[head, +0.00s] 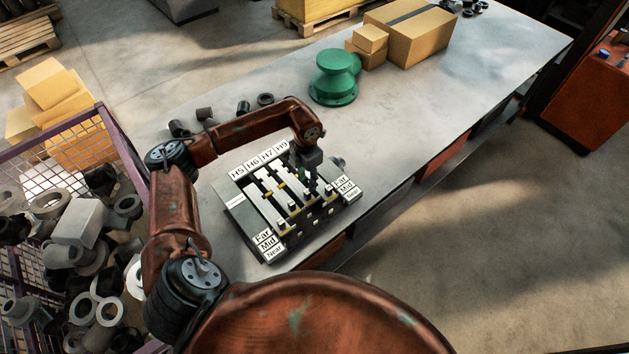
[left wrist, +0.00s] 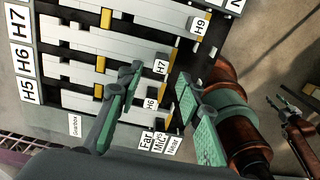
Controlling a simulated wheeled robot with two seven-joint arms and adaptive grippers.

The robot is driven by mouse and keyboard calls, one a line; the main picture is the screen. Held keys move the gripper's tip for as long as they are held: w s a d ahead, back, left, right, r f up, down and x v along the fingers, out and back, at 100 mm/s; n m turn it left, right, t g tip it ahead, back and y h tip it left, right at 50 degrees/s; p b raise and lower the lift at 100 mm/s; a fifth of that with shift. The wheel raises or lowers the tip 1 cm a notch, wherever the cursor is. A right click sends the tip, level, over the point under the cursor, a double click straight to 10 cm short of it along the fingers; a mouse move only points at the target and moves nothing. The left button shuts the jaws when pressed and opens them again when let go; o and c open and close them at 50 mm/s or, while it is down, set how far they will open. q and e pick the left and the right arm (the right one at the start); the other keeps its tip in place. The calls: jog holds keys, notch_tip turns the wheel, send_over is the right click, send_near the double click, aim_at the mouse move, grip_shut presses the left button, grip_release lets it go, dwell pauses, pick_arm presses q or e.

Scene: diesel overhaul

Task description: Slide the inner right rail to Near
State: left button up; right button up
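The slotted fixture (head: 238,213) on the bench holds parallel pale rails marked H5, H6, H7 and H9. The inner right rail, H7 (left wrist: 80,45), runs across the left wrist view to an end block with an H7 tag (left wrist: 161,65). My left gripper (head: 308,182) is over the tag end of the rails. In the left wrist view its green fingers (left wrist: 158,88) are spread, with the H7 block near the gap between the tips; I see no contact. Far, Mid and Near labels (head: 345,188) flank the rails. My right gripper (left wrist: 279,103) is small, apart from the fixture, and looks open.
A green flanged housing (head: 334,78) and cardboard boxes (head: 410,32) stand farther back on the bench. Dark cylindrical parts (head: 205,114) lie behind the fixture. A mesh crate (head: 60,135) of metal rings is at left. The bench right of the housing is clear.

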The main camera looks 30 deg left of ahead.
aim_at(308, 192)
pick_arm(q)
jog(key=shift+s+f, duration=0.15)
jog(key=shift+f, duration=0.3)
notch_tip(308, 192, down, 6)
jog(key=shift+r+p, duration=0.1)
jog(key=shift+p, duration=0.9)
jog(key=shift+d+f, duration=0.1)
jog(key=shift+f, duration=0.25)
jog(key=shift+c, duration=0.3)
grip_shut()
